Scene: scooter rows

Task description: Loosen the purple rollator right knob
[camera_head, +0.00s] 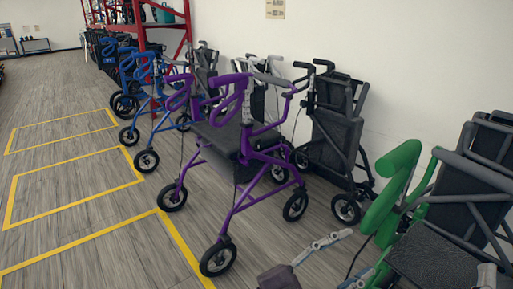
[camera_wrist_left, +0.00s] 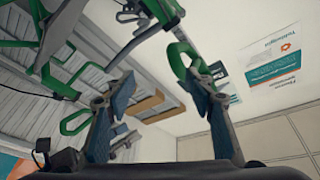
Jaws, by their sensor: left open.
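The purple rollator (camera_head: 252,150) stands upright in the middle of the head view, with a black seat and purple loop handles (camera_head: 230,95). I cannot make out its right knob at this size. My left gripper (camera_head: 358,252) is low in the head view, to the right of and in front of the purple rollator, apart from it. Its two fingers are spread and empty; they also show in the left wrist view (camera_wrist_left: 162,85). The wrist view shows green frame parts (camera_wrist_left: 75,65) beyond the fingers, not the purple rollator. My right gripper cannot be made out.
A green rollator (camera_head: 395,185) stands close to my left gripper on the right. A black rollator (camera_head: 338,130) stands behind the purple one, by the wall. Blue rollators (camera_head: 145,85) stand farther left. Yellow-marked floor (camera_head: 75,195) at left is clear.

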